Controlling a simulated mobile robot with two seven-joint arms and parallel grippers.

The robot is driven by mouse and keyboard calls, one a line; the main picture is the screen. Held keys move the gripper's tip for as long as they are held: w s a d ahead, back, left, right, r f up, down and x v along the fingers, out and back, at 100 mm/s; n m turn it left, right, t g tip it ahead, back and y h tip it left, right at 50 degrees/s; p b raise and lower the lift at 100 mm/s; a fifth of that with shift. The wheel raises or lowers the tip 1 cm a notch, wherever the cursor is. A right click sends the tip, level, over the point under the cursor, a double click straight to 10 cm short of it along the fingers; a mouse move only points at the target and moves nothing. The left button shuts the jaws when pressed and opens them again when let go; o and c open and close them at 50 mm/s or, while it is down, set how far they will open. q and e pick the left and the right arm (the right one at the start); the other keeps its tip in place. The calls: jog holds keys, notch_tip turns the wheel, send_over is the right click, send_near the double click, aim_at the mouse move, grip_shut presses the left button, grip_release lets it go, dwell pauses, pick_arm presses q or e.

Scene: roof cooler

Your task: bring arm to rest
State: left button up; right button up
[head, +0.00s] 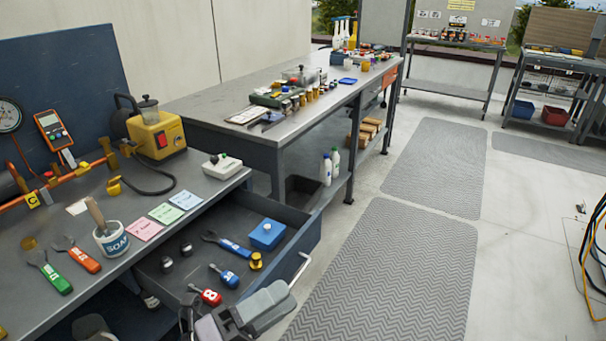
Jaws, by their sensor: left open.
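My left gripper (258,306) is at the bottom of the head view, in front of the open drawer (309,238). It is open, and nothing shows between its fingers. It is close to the drawer's silver handle (301,268); whether they touch I cannot tell. The gripper covers part of the drawer's near front corner. My right gripper is not in view.
The drawer holds a blue box (267,234), a blue-handled wrench (228,243), screwdrivers and small parts. Floor with grey mats (390,270) is free to the right.

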pick_arm(q)
jog(key=w+a+f+n+t+y, duration=0.1)
jog(key=a+f+n+t+y, duration=0.55)
jog(key=n, duration=0.65)
jog(key=s+a+f+n+g+y+p, duration=0.1)
jog(key=s+a+f+n+g+y, duration=0.2)
jog(key=s+a+f+n+y, duration=0.2)
jog(key=s+a+f+n+g+y+p, duration=0.1)
jog(key=s+a+f+n+g+y, duration=0.3)
jog(key=f+n, duration=0.5)
jog(key=s+n, duration=0.2)
jog(key=shift+s+a+f+n+y, duration=0.25)
jog(key=shift+a+f+n+y, duration=0.1)
jog(key=shift+f+n, duration=0.05)
jog(key=shift+c, duration=0.3)
